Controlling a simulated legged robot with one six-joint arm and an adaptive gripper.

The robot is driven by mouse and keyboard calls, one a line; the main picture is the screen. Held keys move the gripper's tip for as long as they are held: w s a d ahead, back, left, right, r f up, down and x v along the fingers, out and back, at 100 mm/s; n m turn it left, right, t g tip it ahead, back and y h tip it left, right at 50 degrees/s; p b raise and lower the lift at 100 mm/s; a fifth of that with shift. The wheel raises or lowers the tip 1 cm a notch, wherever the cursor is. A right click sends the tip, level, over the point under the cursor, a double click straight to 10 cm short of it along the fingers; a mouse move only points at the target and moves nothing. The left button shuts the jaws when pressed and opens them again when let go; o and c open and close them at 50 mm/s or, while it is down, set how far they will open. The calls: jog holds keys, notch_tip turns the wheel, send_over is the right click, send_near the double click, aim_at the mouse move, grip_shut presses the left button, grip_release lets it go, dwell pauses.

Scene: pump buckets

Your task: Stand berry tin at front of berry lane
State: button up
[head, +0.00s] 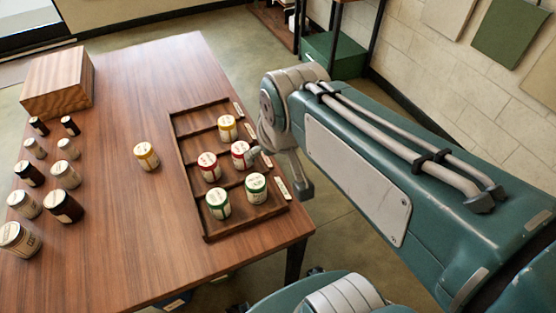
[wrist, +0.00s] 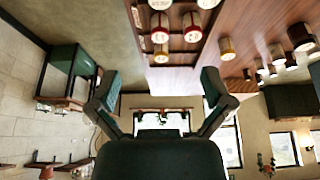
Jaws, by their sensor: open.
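Two red-labelled tins, which look like the berry tins, stand upright in one lane of the wooden tray (head: 224,228) in the head view. One red tin (head: 210,167) is further left; the other red tin (head: 240,154) is at the lane's right end, by the label cards. My gripper (head: 280,172) is just right of this second tin, with one finger close beside it; I cannot tell whether they touch. In the wrist view my gripper (wrist: 158,76) has its fingers spread wide with nothing between them. Tins show beyond it at the top of that view.
A yellow-labelled tin (head: 227,128) and green tins (head: 218,203) (head: 256,189) stand in neighbouring lanes. Another yellow tin (head: 146,156) stands on the table left of the tray. Several dark and pale jars and a wooden box (head: 58,82) occupy the table's left side.

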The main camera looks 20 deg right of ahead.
jog(key=shift+t, duration=0.4)
jog(key=s, duration=0.5)
jog(key=shift+f, duration=0.2)
